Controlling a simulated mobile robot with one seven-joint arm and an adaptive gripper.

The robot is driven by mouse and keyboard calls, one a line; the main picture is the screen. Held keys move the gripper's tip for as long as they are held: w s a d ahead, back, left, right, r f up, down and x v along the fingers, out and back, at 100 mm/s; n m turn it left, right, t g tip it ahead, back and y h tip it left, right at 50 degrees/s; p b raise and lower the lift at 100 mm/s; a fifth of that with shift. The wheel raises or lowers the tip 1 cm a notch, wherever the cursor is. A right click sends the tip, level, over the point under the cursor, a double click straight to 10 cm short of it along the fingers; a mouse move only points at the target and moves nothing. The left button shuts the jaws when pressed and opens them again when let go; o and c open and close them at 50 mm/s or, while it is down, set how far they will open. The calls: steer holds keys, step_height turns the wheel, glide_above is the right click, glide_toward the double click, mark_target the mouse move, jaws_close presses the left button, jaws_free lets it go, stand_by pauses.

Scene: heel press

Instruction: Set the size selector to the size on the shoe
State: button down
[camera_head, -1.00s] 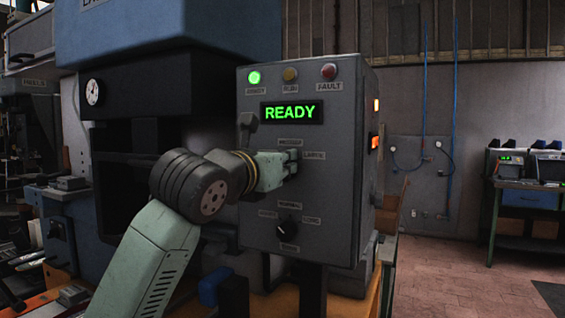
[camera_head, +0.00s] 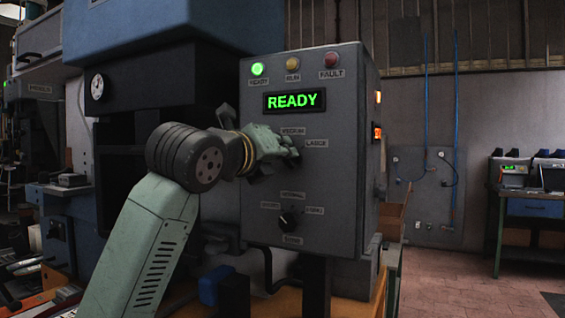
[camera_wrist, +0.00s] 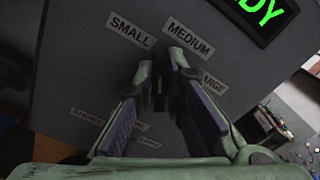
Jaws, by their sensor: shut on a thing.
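My gripper (camera_head: 291,148) is at the upper knob of the grey control panel, and in the wrist view my gripper (camera_wrist: 162,68) is shut on the size selector (camera_wrist: 159,92). Only a dark bit of the selector shows between the fingers, so its pointer cannot be read. The labels SMALL (camera_wrist: 132,30), MEDIUM (camera_wrist: 188,38) and LARGE (camera_wrist: 213,82) stand around it, LARGE partly covered by a finger. In the head view SMALL is hidden behind my gripper; MEDIUM (camera_head: 292,131) and LARGE (camera_head: 316,143) show. No shoe is in view.
A lower black knob (camera_head: 291,220) with its own labels sits below on the panel (camera_head: 345,200). The display (camera_head: 294,101) reads READY and the green lamp (camera_head: 257,69) is lit. The blue press (camera_head: 150,30) stands left. Floor (camera_head: 455,270) is clear at right.

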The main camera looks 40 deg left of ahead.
steer(key=shift+a+f+n+b, duration=0.15)
steer(key=shift+n+b, duration=0.55)
steer(key=shift+n, duration=0.5)
steer(key=c, duration=1.7)
jaws_free()
steer(key=shift+o, duration=0.2)
steer(key=shift+s, duration=0.15)
steer(key=v, duration=1.1)
steer(key=shift+s, duration=0.4)
